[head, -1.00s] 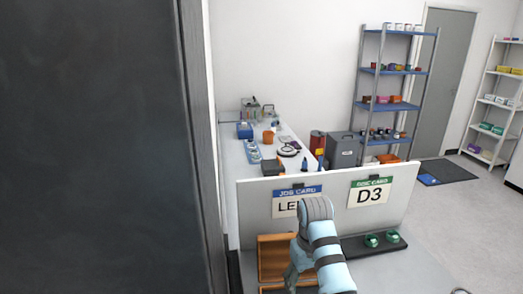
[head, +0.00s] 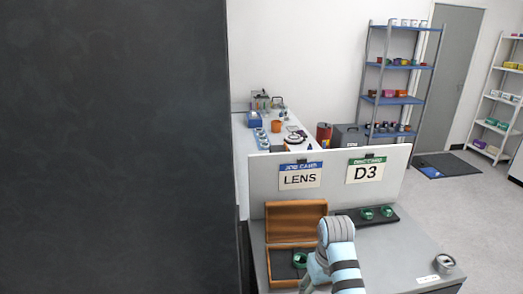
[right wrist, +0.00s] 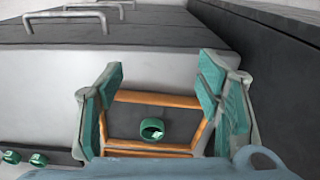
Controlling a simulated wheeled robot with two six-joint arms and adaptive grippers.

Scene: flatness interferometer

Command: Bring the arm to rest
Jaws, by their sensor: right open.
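My right arm (head: 343,262) reaches over the grey bench in the head view; its gripper is mostly hidden there. In the right wrist view the right gripper (right wrist: 160,78) is open, its two teal-padded fingers apart with nothing between them. Beyond the fingers is an open wooden case (right wrist: 158,98) with a green ring-shaped part (right wrist: 152,129) in its dark inside. In the head view the case (head: 296,212) stands open to the left of my arm, and the green part (head: 299,259) shows inside. My left gripper is in neither view.
A dark tray (head: 345,214) with two green parts (head: 377,212) lies right of the case. A round metal object (head: 444,263) sits at the bench's right. An upright board (head: 335,173) bears LENS and D3 cards. A large dark panel (head: 110,150) fills the left.

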